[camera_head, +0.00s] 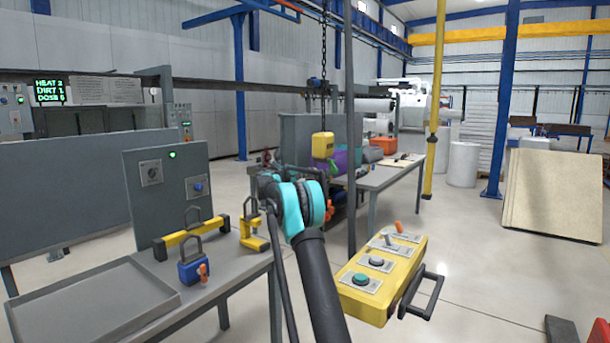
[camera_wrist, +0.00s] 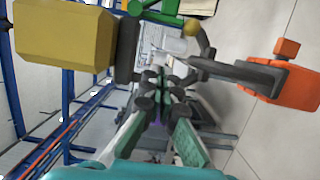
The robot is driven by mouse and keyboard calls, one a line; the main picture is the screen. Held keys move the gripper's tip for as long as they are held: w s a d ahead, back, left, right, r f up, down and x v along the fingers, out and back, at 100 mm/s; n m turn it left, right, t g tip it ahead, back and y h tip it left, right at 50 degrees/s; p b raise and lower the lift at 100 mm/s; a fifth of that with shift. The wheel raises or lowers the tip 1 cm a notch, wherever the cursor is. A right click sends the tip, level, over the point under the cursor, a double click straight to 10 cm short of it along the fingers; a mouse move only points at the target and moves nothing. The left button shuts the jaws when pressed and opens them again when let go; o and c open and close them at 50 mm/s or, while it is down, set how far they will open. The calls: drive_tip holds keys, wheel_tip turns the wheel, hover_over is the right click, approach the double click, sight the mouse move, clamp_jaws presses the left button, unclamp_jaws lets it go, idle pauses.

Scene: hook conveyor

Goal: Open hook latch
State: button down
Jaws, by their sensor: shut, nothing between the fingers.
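A yellow hoist block (camera_head: 323,145) hangs on a chain in the head view, above my teal arm joint. In the wrist view the yellow block (camera_wrist: 62,35) fills the upper left, with a dark collar (camera_wrist: 127,46) at its end. A dark hook-like part (camera_wrist: 235,72) with an orange piece (camera_wrist: 268,88) lies to the right, and a small yellow ball shows near it. My gripper (camera_wrist: 160,84) is shut and empty, its tips between the collar and the dark part. Whether it touches either, and how the latch stands, I cannot tell. In the head view my arm hides the hook area.
The grey bench (camera_head: 225,255) at left holds a tray (camera_head: 92,312), a blue lock-like item and yellow fixtures. Another table (camera_head: 385,176) stands behind.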

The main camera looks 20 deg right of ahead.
drive_tip(key=d, duration=0.4)
drive_tip(key=shift+s+r, duration=0.1)
drive_tip(key=shift+s+d, duration=0.7)
drive_tip(key=shift+s, duration=0.15)
